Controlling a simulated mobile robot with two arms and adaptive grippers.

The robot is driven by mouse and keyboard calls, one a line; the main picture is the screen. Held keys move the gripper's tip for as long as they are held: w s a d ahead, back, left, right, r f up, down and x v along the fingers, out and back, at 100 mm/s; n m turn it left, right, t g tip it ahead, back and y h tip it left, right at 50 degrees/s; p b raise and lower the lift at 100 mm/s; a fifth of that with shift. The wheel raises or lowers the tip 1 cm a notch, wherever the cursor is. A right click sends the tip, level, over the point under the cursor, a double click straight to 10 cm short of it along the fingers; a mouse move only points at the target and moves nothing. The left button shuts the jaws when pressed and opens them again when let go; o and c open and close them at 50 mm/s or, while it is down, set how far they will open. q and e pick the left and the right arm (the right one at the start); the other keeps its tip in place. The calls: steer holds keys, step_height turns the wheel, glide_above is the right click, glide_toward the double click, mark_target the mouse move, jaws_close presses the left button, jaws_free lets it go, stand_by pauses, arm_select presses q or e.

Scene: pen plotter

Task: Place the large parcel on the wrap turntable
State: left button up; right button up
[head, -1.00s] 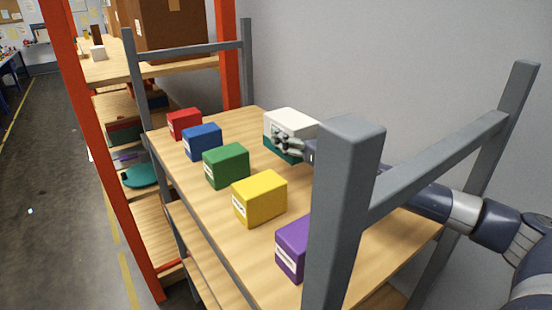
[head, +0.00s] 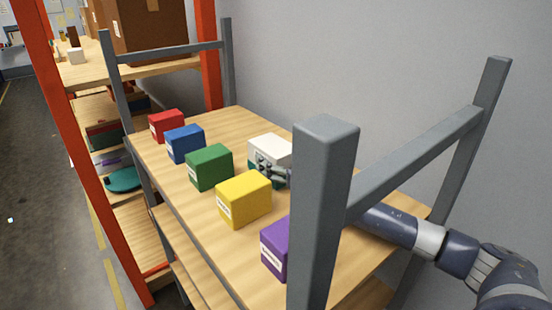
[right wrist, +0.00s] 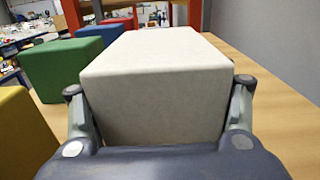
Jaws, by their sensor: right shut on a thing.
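A white box (head: 270,148) is in my right gripper (head: 272,176), over the right-hand part of the wooden shelf. In the right wrist view its pale body (right wrist: 155,85) sits between the two fingers, one on each side. A teal strip shows at its lower left edge in the head view; I cannot tell whether it belongs to the box. Whether its underside touches the shelf is hidden. A flat teal round thing (head: 123,180) lies on a lower shelf at left; I cannot tell if it is the turntable. My left gripper is not in view.
Red (head: 166,126), blue (head: 186,144), green (head: 210,167), yellow (head: 244,200) and purple (head: 274,248) boxes line the wooden shelf (head: 230,119). A grey post (head: 320,220) and rail (head: 420,160) stand near my right arm. A large brown box (head: 155,30) stands behind.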

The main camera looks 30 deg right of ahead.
mark_target(288, 168)
steer(key=o, duration=1.4)
steer(key=shift+f, duration=0.1)
steer(key=shift+s, duration=0.25)
steer(key=s+b, duration=0.1)
steer(key=s, duration=0.1)
steer(key=s+b, duration=0.3)
steer(key=shift+s+d+f, duration=0.15)
steer(key=shift+s+d, duration=0.15)
steer(key=shift+d, duration=0.1)
steer(key=shift+s+d+b, duration=0.25)
steer(key=shift+s+b, duration=0.05)
steer(key=shift+s, duration=0.3)
steer(key=shift+s+b, duration=0.6)
steer(key=shift+s, duration=0.15)
steer(key=shift+s+r, duration=0.2)
steer(key=shift+s, duration=0.5)
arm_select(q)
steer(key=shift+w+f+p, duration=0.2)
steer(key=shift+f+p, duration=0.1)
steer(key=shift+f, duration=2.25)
arm_select(e)
steer(key=shift+s+d, duration=0.15)
steer(key=shift+s, duration=0.75)
